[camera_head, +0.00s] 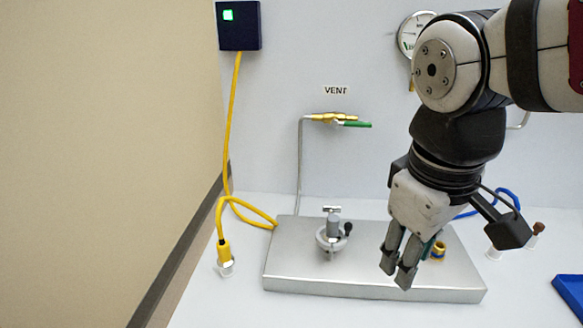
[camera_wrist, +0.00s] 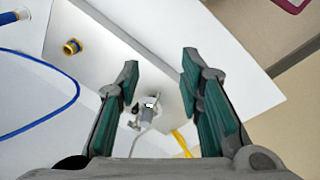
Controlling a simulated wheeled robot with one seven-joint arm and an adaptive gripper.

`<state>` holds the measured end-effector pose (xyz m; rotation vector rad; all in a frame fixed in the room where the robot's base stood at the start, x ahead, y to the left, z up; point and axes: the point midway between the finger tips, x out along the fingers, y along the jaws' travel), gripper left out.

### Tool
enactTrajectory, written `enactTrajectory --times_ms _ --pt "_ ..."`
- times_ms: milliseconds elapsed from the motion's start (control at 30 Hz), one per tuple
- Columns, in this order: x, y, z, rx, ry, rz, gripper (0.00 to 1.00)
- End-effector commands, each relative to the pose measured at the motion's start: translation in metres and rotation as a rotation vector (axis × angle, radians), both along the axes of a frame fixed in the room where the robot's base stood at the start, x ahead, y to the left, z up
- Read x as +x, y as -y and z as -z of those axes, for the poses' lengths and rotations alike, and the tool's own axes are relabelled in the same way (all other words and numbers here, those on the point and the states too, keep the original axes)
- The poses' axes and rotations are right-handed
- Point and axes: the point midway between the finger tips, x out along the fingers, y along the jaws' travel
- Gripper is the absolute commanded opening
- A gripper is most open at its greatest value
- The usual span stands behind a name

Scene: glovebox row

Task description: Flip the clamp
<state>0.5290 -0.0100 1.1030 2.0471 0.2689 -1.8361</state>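The clamp (camera_head: 332,232) is a small grey metal fitting with a T-shaped top and a dark knob, upright on the left half of a steel plate (camera_head: 300,275). In the wrist view the clamp (camera_wrist: 146,114) shows between and beyond my fingers, partly beside the left one. My gripper (camera_head: 397,270) hangs over the plate's front, to the right of the clamp and apart from it. In the wrist view my gripper (camera_wrist: 160,62) has its two green-padded fingers spread with nothing between the tips. Which way the clamp's lever lies is too small to tell.
A brass fitting (camera_head: 439,250) stands on the plate behind my gripper. A yellow cable (camera_head: 235,130) runs from a dark box (camera_head: 239,25) to a plug (camera_head: 224,255) at the left. A vent valve (camera_head: 335,118) is on the wall. A blue tray (camera_head: 570,292) lies at the right.

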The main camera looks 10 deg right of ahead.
Motion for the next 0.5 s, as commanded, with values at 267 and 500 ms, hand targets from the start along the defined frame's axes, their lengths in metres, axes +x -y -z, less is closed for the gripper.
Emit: enactTrajectory --times_ms 267,500 --pt "0.076 -0.008 -0.036 -0.171 -0.134 -0.477 0.34" --pt "0.141 -0.029 -0.036 -0.285 -0.259 -0.893 0.34"
